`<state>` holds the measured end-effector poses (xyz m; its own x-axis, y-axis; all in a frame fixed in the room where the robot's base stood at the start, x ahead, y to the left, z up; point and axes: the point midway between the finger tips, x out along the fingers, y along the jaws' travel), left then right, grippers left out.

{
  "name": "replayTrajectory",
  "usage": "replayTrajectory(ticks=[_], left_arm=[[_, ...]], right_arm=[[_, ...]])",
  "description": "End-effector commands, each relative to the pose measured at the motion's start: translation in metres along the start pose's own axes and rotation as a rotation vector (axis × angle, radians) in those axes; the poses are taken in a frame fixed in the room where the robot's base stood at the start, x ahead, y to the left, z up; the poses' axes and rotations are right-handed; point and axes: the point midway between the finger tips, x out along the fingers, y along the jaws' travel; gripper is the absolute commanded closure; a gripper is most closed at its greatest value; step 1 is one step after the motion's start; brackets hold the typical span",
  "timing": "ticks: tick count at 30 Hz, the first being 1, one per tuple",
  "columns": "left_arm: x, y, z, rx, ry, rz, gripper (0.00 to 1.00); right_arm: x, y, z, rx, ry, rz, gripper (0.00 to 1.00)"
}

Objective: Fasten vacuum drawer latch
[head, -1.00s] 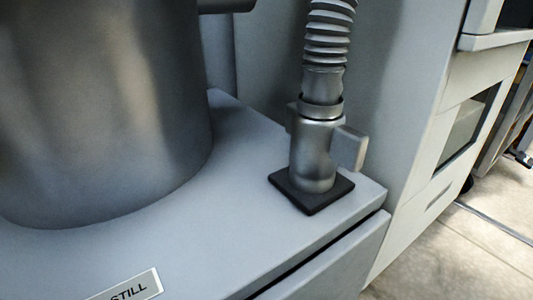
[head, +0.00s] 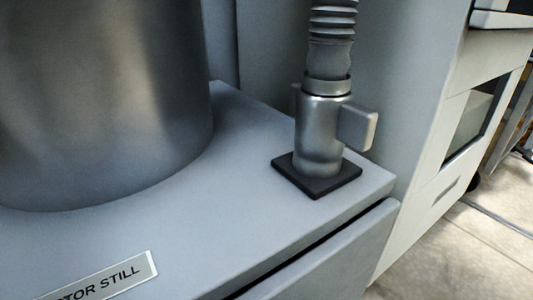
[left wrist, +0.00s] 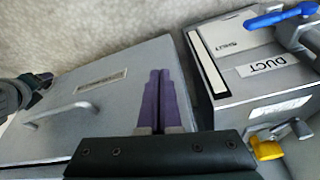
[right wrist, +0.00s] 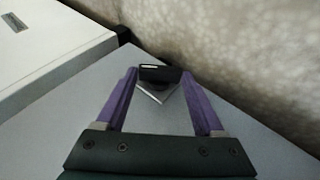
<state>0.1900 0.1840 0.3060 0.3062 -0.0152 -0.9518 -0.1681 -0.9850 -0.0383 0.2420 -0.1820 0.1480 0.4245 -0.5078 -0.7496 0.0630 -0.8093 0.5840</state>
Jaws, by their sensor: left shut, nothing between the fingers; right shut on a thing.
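In the right wrist view my right gripper (right wrist: 160,78) is shut on a small dark block (right wrist: 160,73) with a shiny metal edge. The block is between the purple fingertips, over a grey panel (right wrist: 100,92); I cannot tell if it is the latch. In the left wrist view my left gripper (left wrist: 157,78) is shut and empty, its purple fingers together. It is above a grey panel (left wrist: 95,125) with a bar handle (left wrist: 60,114) and a label too small to read. Neither gripper shows in the head view.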

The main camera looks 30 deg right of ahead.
Motion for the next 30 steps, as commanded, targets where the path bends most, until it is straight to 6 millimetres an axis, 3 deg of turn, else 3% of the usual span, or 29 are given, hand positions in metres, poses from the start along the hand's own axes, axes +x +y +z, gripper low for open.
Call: replayTrajectory(ticks=[4,5,12,22,30], left_arm=[[0.0,0.0,0.0,-0.001,0.0,0.001,1.0],[0.0,0.0,0.0,-0.001,0.0,0.001,1.0],[0.0,0.002,0.0,-0.006,0.001,0.005,1.0],[-0.006,0.002,-0.002,-0.009,0.001,0.008,1.0],[-0.044,0.001,-0.014,-0.008,0.001,0.007,1.0]], right_arm=[[0.001,-0.001,0.002,0.0,-0.004,-0.003,0.86],[0.001,-0.001,0.002,0.0,-0.004,-0.003,0.29],[0.001,0.0,0.001,-0.001,-0.002,-0.002,0.02],[-0.007,0.001,0.0,-0.001,-0.002,-0.003,0.0],[-0.061,0.004,-0.002,-0.001,-0.002,-0.005,0.0]])
